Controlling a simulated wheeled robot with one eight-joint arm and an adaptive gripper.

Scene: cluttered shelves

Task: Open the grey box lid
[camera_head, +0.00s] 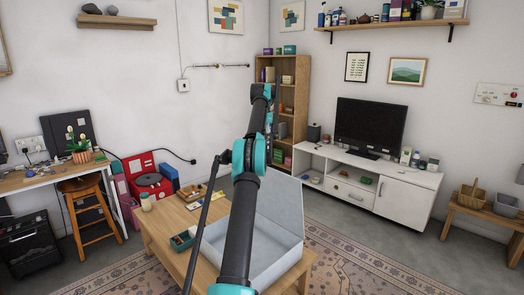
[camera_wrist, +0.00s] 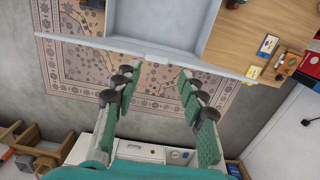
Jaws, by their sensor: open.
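The grey box (camera_head: 255,250) stands on the wooden table, with its inside showing. Its grey lid (camera_head: 282,207) stands raised at the far right side of the box. In the wrist view the box (camera_wrist: 165,18) is at the top, and the lid's edge (camera_wrist: 150,52) runs across the picture just beyond my fingertips. My gripper (camera_wrist: 159,72) is open, with patterned rug showing between its green-padded fingers. I cannot tell whether a fingertip touches the lid. In the head view my arm hides part of the box and lid, and the fingers cannot be made out.
The wooden table (camera_head: 158,232) also holds a small green box (camera_head: 182,240) and small items left of the grey box. A white TV cabinet (camera_head: 400,197) stands behind, with a bookshelf (camera_head: 296,98) beside it.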

